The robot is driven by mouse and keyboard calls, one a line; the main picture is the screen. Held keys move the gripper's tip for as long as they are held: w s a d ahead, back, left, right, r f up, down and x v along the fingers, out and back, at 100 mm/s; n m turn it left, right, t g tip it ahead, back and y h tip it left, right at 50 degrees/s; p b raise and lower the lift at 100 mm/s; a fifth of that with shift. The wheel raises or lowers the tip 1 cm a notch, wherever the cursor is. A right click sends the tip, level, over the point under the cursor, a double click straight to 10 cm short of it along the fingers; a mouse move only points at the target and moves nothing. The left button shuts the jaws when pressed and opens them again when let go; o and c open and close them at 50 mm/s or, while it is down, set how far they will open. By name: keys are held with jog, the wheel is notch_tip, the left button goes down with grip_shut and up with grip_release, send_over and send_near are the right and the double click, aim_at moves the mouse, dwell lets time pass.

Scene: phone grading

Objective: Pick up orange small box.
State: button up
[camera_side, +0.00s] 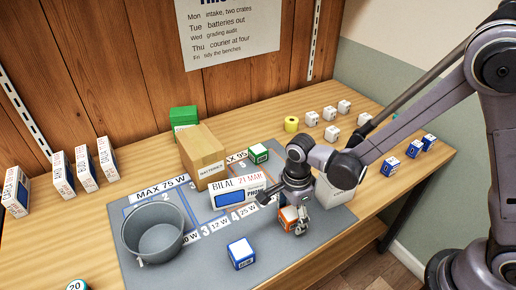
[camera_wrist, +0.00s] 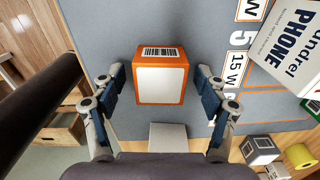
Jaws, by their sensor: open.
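The orange small box (camera_side: 289,218) has white panels and stands on the grey mat, partly hidden by my gripper in the side view. In the wrist view the orange small box (camera_wrist: 162,78) shows a white face and a barcode, between and just beyond my fingers. My gripper (camera_wrist: 160,85) is open, with one finger on each side of the box and a gap on both sides. In the side view my gripper (camera_side: 296,222) is low over the box, pointing down. Whether any finger touches it cannot be told from the side view.
A phone box (camera_side: 236,194) lies close to the left of my gripper. A blue-and-white box (camera_side: 241,253) and a grey bucket (camera_side: 155,232) stand on the mat (camera_side: 190,270). A cardboard box (camera_side: 203,157) stands behind. A pale box (camera_side: 333,192) is close on the right.

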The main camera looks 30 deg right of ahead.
jog(key=c, duration=1.2)
jog(key=shift+c, duration=0.3)
jog(key=shift+r, duration=0.15)
